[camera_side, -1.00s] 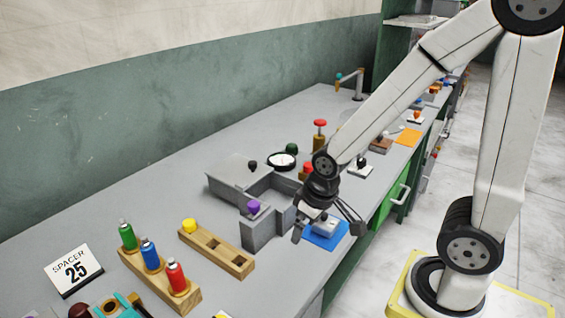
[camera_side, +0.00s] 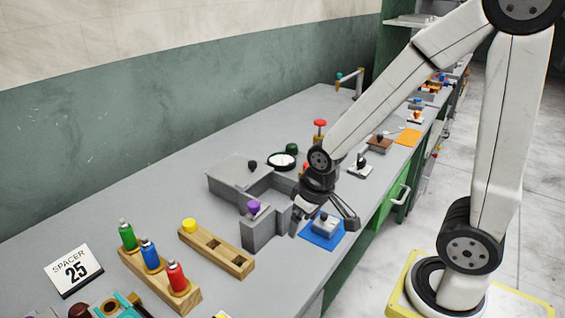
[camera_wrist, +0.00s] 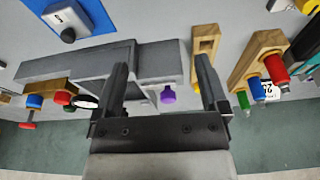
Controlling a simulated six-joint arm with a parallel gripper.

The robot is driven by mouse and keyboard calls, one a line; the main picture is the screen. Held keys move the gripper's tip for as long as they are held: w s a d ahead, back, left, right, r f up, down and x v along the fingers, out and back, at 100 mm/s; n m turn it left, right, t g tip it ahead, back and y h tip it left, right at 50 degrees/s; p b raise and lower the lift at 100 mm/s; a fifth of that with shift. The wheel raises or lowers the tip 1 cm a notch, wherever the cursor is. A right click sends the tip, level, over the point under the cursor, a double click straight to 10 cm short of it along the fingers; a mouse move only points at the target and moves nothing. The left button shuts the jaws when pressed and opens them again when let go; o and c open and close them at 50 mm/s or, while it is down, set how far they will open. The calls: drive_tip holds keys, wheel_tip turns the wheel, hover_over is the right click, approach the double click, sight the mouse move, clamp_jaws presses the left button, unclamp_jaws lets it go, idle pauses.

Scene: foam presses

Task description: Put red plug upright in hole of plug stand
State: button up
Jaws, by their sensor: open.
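My gripper (camera_side: 324,222) is open, with nothing between its fingers; it also shows in the wrist view (camera_wrist: 163,85). In the side view it hangs around the grey block and blue mat. A wooden stand (camera_side: 236,262) with a yellow plug (camera_side: 189,226) at one end and open holes lies left of the gripper; it shows in the wrist view too (camera_wrist: 206,42). A red thing (camera_side: 306,166) is mostly hidden behind my wrist, and I cannot tell whether it is the red plug. A red-topped brass piece (camera_side: 320,124) stands farther back.
A grey press (camera_side: 235,175) with a purple knob (camera_side: 253,207) stands beside the gripper. A wooden rack (camera_side: 187,303) holds green, blue and red bottles. A blue mat (camera_side: 330,241) carries a small grey device (camera_side: 324,226).

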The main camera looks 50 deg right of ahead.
drive_tip(key=w+d+m+g, duration=0.1)
drive_tip(key=w+d+m, duration=0.4)
drive_tip(key=d, duration=0.4)
drive_tip(key=w+d+r+m, duration=0.1)
drive_tip(key=w+d+m, duration=0.4)
drive_tip(key=d, duration=0.4)
drive_tip(key=w+d+r+m+g, duration=0.1)
drive_tip(key=w+d+m, duration=0.4)
drive_tip(key=d, duration=0.4)
drive_tip(key=shift+d+g, duration=0.25)
drive_tip(key=shift+g, duration=0.05)
drive_tip(key=shift+f, duration=1.25)
drive_tip(key=shift+w+a+f, duration=0.1)
drive_tip(key=shift+a+f, duration=0.05)
drive_tip(key=shift+f, duration=2.45)
clamp_jaws()
